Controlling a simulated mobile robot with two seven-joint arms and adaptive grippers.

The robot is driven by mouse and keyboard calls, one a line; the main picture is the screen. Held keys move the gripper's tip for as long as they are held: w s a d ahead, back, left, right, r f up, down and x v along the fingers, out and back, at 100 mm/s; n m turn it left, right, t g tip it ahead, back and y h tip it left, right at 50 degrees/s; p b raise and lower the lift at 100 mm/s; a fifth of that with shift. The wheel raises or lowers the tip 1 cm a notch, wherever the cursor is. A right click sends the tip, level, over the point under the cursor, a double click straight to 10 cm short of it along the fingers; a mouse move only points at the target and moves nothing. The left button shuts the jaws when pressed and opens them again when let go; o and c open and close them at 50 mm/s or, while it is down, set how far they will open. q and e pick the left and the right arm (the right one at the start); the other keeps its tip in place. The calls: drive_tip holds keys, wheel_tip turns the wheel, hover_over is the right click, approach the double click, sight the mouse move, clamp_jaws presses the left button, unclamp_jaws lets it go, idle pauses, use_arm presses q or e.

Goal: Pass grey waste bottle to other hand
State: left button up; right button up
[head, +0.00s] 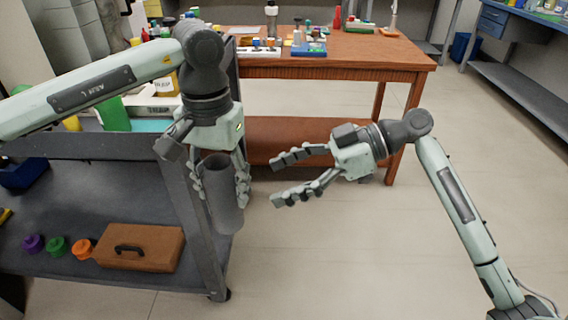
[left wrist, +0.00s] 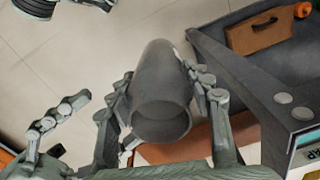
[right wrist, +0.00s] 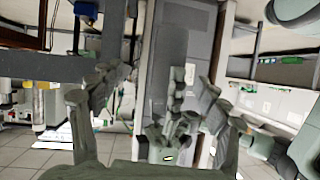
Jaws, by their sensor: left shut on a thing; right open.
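The grey waste bottle (head: 224,196) is a dark grey cylinder held upright in the head view. My left gripper (head: 222,195) points down and is shut on it, one finger on each side. In the left wrist view the bottle (left wrist: 160,85) sits between the fingers with its round open end toward the camera. My right gripper (head: 275,180) is open and empty, to the right of the bottle, its fingers pointing left toward it with a gap between. In the right wrist view the open fingers frame the bottle (right wrist: 178,85), partly hidden by the left gripper's fingers.
A grey cart (head: 100,145) stands at the left, with a brown case (head: 140,247) and purple, green and orange lids on its lower shelf. A wooden table (head: 340,66) with small items is behind. The floor at the right is clear.

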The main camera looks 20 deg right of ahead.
sight(218, 192)
wheel_tip(218, 192, up, 4)
drive_tip(key=s+n+y, duration=0.1)
drive_tip(key=n, duration=0.1)
drive_tip(key=shift+g, duration=0.4)
drive_tip(key=x, duration=1.2)
drive_tip(key=shift+s+a, duration=0.1)
drive_tip(key=shift+a, duration=0.05)
drive_tip(key=shift+c, duration=0.6)
drive_tip(key=c, duration=1.2)
use_arm(q)
drive_tip(key=o, duration=1.3)
use_arm(e)
drive_tip(key=shift+c, duration=0.4)
use_arm(q)
drive_tip(key=shift+o, duration=0.2)
